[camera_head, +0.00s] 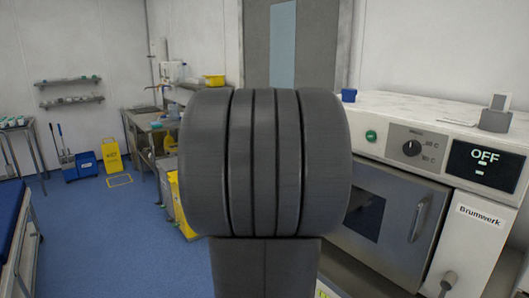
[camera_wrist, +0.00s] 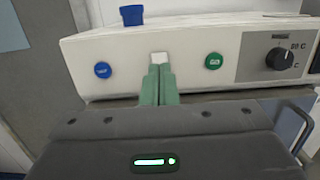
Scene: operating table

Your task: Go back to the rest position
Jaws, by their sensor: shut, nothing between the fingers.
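My gripper (camera_wrist: 159,90) shows in the wrist view with its two green fingers together, and nothing is held between them. It points toward the white front panel of the Brumwerk machine (camera_wrist: 190,55), between a blue button (camera_wrist: 103,69) and a green button (camera_wrist: 213,60). I cannot tell whether the fingertips touch the panel. In the head view my dark grey arm fills the middle and hides the gripper. The machine (camera_head: 375,115) stands to the right there, with its display (camera_head: 485,160) reading OFF.
The machine's oven-like door (camera_head: 380,215) appears closed. A small blue object (camera_wrist: 131,15) sits on its top. To the left are a steel counter (camera_head: 145,122), yellow bins, a yellow floor sign (camera_head: 111,155) and a blue-topped bed edge (camera_head: 10,215). The blue floor (camera_head: 95,235) at left is clear.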

